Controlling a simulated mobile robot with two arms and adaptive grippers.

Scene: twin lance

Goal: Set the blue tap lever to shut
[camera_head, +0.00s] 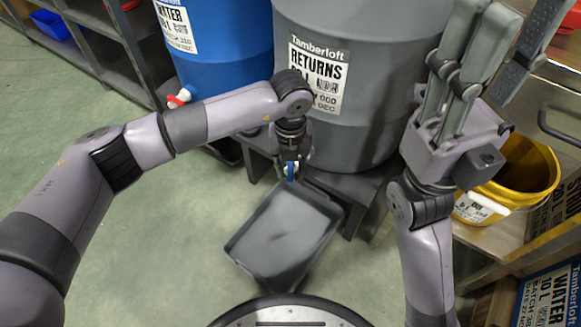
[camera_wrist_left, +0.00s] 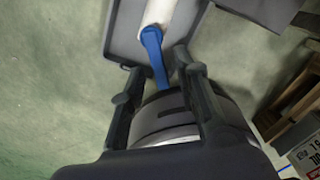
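The blue tap lever (camera_head: 291,172) shows low on the front of the grey RETURNS barrel (camera_head: 375,35), just below my left gripper (camera_head: 290,162). In the left wrist view the blue lever (camera_wrist_left: 154,56) runs from a white tap part (camera_wrist_left: 158,14) down between the two fingers of my left gripper (camera_wrist_left: 158,92). Those fingers are apart, with visible gaps beside the lever. The tap body is mostly hidden by my gripper in the head view. My right gripper (camera_head: 508,25) is raised at the right with its fingers spread and empty.
A dark tray (camera_head: 285,238) lies below the tap. A blue WATER barrel (camera_head: 222,40) with a red-handled tap (camera_head: 180,98) stands to the left. A yellow bucket (camera_head: 525,178) sits on the right shelf. Green floor is clear at the left.

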